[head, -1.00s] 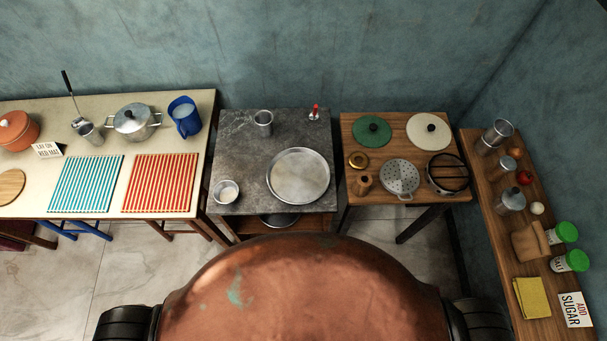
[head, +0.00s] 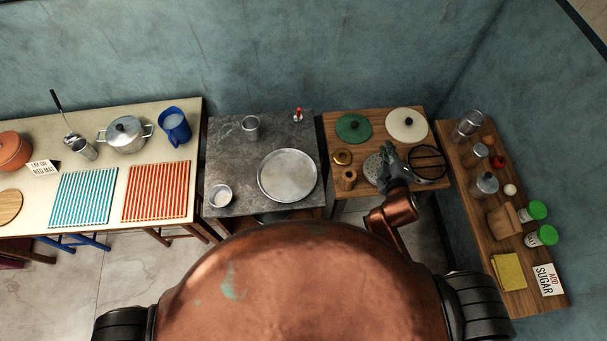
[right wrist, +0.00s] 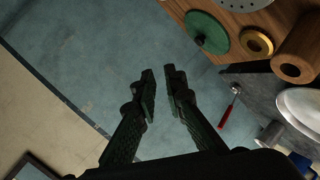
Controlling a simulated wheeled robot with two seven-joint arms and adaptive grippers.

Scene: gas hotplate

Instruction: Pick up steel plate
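The steel plate (head: 287,175) is a round, shallow, pale metal disc with a raised rim. It lies flat on the dark grey stone-topped table (head: 228,160) in the middle of the head view. Part of it also shows at the right edge of the right wrist view (right wrist: 300,108). My right gripper (head: 387,156) is over the small wooden table, to the right of the plate and apart from it. In the right wrist view its two dark fingers (right wrist: 160,76) stand apart with nothing between them. My left gripper is not in view.
A metal cup (head: 251,127), a small bowl (head: 220,195) and a red-handled tool (head: 298,115) share the plate's table. The wooden table (head: 375,120) holds lids, a perforated strainer (head: 374,168) and a black ring stand (head: 427,162). A shelf (head: 520,270) with jars stands right.

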